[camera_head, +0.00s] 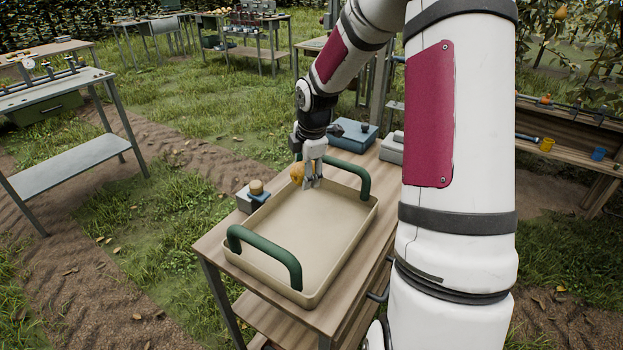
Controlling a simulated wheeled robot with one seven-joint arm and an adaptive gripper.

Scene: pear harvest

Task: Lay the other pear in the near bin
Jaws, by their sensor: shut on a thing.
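My gripper (312,181) points down over the far left part of a shallow beige bin (238,262) with two green handles. The gripper is shut on a yellow-orange pear (297,173), which shows at the left side of the fingers. The pear appears at about the height of the bin's far rim; I cannot tell whether it touches the bin. The visible floor of the bin is bare. The bin stands on a wooden table.
A small box with a round wooden knob (256,187) stands left of the bin. A blue-grey box (353,134) and a light grey box (392,148) stand behind it. The green far handle (352,178) rises close to my gripper. Grass and other benches lie beyond.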

